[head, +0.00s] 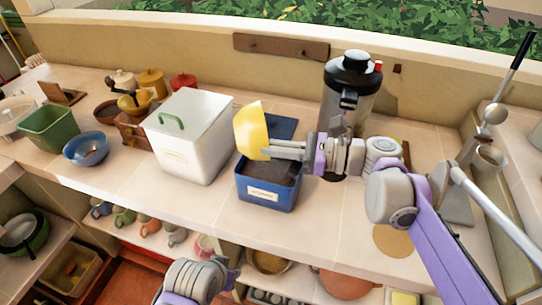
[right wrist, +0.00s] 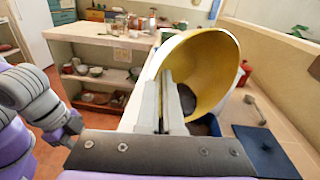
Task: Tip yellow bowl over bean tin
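My right gripper (head: 290,150) is shut on the rim of the yellow bowl (head: 250,130). The bowl is tipped steeply on its side above the blue bean tin (head: 268,193). The tin is open, has a white label on its front, and holds dark contents. In the right wrist view, the fingers (right wrist: 166,105) grip the wall of the bowl (right wrist: 215,60), and a dark patch shows inside it. Some of the tin's opening is hidden behind the bowl and fingers. Only a link of my left arm shows at the bottom of the head view; its fingers do not show.
A white lidded bin (head: 190,140) stands close left of the tin. A dark blue lid (head: 282,126) lies behind the tin. A large dispenser (head: 350,95) stands behind right. A blue bowl (head: 86,149) and green tub (head: 50,130) are further left. Mugs hang below the counter edge.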

